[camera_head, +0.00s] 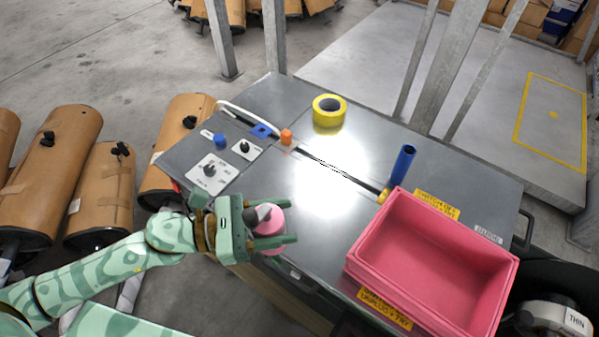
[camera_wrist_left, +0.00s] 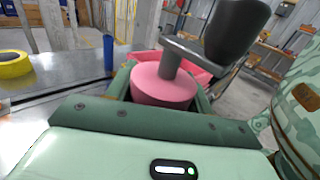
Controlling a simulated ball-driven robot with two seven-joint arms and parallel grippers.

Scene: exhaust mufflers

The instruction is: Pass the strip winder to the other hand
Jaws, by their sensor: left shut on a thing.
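The strip winder is a pink round drum (camera_head: 268,228) with a dark grey crank handle. My left gripper (camera_head: 288,227) is shut on it, one finger on each side of the drum. It is at the front edge of the grey metal table (camera_head: 320,210). In the left wrist view the pink drum (camera_wrist_left: 165,88) sits between the green fingers, with its dark crank (camera_wrist_left: 232,35) standing up above it. I cannot tell whether the drum touches the table. My right gripper is in neither view.
A pink bin (camera_head: 436,216) stands at the table's right. A blue-handled lever (camera_head: 402,163) stands beside it. A yellow tape roll (camera_head: 330,111) lies at the back. A control panel (camera_head: 212,169) is at the left. The table's middle is clear.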

